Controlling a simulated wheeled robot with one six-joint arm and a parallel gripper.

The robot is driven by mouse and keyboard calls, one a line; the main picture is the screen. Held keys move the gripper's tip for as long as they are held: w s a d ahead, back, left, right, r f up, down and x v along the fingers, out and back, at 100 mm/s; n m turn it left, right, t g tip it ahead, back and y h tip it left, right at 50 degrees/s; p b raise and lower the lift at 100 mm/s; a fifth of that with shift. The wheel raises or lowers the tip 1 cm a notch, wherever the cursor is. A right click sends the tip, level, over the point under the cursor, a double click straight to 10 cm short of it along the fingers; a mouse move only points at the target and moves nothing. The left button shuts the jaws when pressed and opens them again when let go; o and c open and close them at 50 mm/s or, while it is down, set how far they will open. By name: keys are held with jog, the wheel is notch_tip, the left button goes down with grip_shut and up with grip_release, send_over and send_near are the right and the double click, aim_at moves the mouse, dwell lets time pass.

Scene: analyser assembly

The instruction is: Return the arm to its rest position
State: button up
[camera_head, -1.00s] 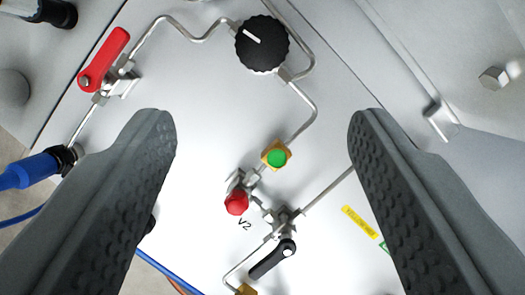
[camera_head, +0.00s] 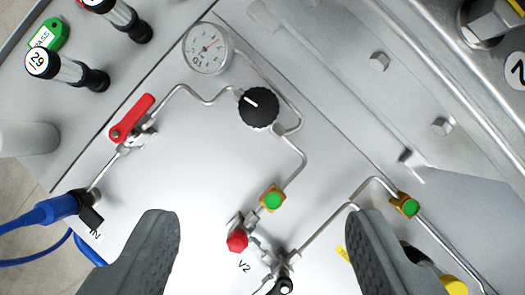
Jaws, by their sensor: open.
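My gripper (camera_head: 262,262) is open and empty, with its two dark grey ribbed fingers at the lower left and lower right of the view. Between and beyond the fingers lies a pale panel (camera_head: 190,140) with thin metal tubing. A red-capped fitting (camera_head: 237,240) marked V2 and a green-topped brass fitting (camera_head: 272,199) show between the fingers. The fingers hold nothing. The rest of my arm is not in view.
A black knob (camera_head: 258,108), a round gauge (camera_head: 208,48) and a red lever valve (camera_head: 132,117) sit on the panel. A blue hose connector (camera_head: 45,211) is at the left. Numbered black-and-white cylinders (camera_head: 68,69) stand at the upper left.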

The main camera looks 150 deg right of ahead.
jog(key=s+d+r+m+t+h, duration=0.1)
jog(key=s+d+r+m+t, duration=0.1)
jog(key=s+d+t, duration=0.4)
jog(key=s+d+r+m+t, duration=0.2)
jog(key=s+d+t, duration=0.5)
jog(key=s, duration=0.5)
jog(key=shift+d+r+m+h, duration=0.3)
jog(key=shift+d+h, duration=0.1)
jog(key=shift+d, duration=0.35)
dwell(2.8)
